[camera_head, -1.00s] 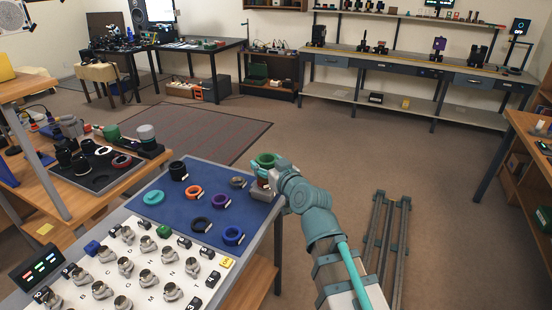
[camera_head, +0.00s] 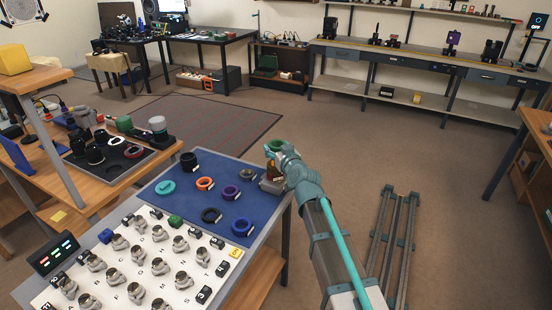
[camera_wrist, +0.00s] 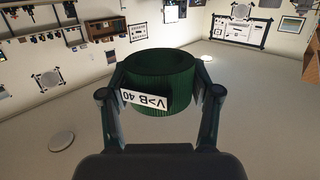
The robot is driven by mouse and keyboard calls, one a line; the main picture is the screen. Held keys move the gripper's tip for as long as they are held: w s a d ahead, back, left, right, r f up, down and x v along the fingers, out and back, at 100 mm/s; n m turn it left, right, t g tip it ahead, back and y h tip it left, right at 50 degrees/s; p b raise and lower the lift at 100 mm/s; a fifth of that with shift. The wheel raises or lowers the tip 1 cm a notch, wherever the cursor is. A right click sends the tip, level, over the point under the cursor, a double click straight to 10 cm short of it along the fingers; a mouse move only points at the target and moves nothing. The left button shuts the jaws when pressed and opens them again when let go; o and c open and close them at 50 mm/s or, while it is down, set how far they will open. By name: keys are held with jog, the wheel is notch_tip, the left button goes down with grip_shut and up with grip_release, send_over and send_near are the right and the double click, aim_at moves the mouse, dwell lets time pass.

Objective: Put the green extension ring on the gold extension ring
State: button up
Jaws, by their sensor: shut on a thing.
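The green extension ring (camera_wrist: 160,85) is between the two fingers of my gripper (camera_wrist: 160,97) in the wrist view, with a white label reading "V>B 40" on its side. In the head view the green ring (camera_head: 277,146) is held at the far right corner of the blue mat. A small gold-brown piece (camera_head: 272,171), likely the gold extension ring, shows just below it above a grey block (camera_head: 271,186). My gripper partly covers this spot, and I cannot tell whether the two rings touch. The wrist view does not show the gold ring.
The blue mat (camera_head: 190,208) holds several other rings: teal (camera_head: 165,187), orange (camera_head: 205,184), purple (camera_head: 242,226), black (camera_head: 211,215) and others. A white board (camera_head: 130,266) with metal parts lies in front. A dark tray (camera_head: 97,171) stands left. Floor beyond the mat is open.

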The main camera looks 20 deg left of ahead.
jog(key=shift+w+a+f, duration=0.2)
jog(key=shift+w+f, duration=0.1)
jog(key=shift+f, duration=0.15)
jog(key=shift+w+a+f, duration=0.2)
jog(key=shift+w+f, duration=0.1)
jog(key=shift+f, duration=0.15)
jog(key=shift+w+a+f+b, duration=0.15)
jog(key=shift+f+b, duration=0.1)
jog(key=shift+f, duration=0.7)
jog(key=shift+w+f+b, duration=0.1)
jog(key=shift+f+b, duration=0.1)
jog(key=shift+f, duration=0.7)
jog(key=shift+f, duration=0.15)
jog(key=o, duration=1.2)
jog(key=shift+o, duration=0.2)
